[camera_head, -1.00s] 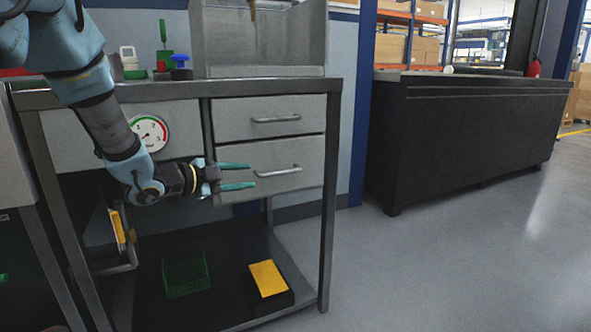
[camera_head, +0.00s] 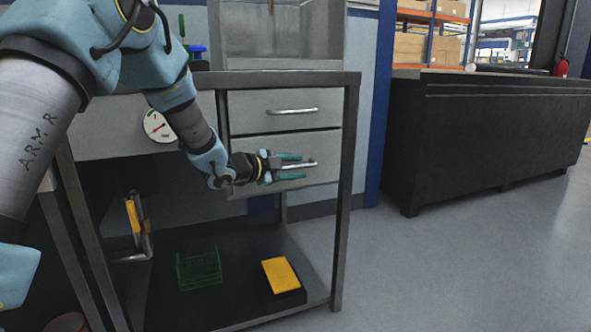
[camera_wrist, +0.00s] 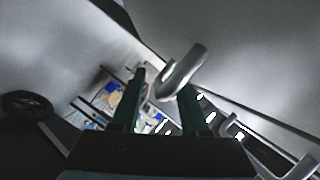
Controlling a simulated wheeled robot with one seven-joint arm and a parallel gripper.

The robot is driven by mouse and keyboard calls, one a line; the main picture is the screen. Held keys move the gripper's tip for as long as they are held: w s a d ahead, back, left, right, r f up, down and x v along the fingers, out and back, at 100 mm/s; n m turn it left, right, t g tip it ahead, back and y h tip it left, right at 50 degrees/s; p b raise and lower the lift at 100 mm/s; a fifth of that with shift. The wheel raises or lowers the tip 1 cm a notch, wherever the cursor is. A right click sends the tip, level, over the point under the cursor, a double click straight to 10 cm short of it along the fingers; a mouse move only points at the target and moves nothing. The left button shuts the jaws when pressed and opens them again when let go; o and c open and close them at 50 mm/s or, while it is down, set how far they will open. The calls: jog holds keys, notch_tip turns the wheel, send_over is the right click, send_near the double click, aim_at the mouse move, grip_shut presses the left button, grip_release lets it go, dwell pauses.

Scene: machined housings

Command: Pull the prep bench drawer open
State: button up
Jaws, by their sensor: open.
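The prep bench (camera_head: 300,78) is a grey metal-framed bench with two stacked grey drawers. The upper drawer (camera_head: 262,101) and the lower drawer (camera_head: 326,147) both look closed. The upper drawer has a bar handle (camera_head: 292,111). My gripper (camera_head: 304,168) has teal fingers and is open at the lower drawer's front. The lower drawer's handle shows between its fingertips in the head view. In the wrist view the silver handle (camera_wrist: 184,72) lies at the tips of the fingers (camera_wrist: 163,82); whether they touch it, I cannot tell.
A yellow-topped block (camera_head: 281,273) and a green wire basket (camera_head: 199,269) lie on the bench's lower shelf. A bench leg (camera_head: 347,200) stands right of the drawers. A black counter (camera_head: 480,140) is farther right, with clear floor before it.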

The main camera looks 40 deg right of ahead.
grip_shut()
dwell(0.3)
dwell(1.1)
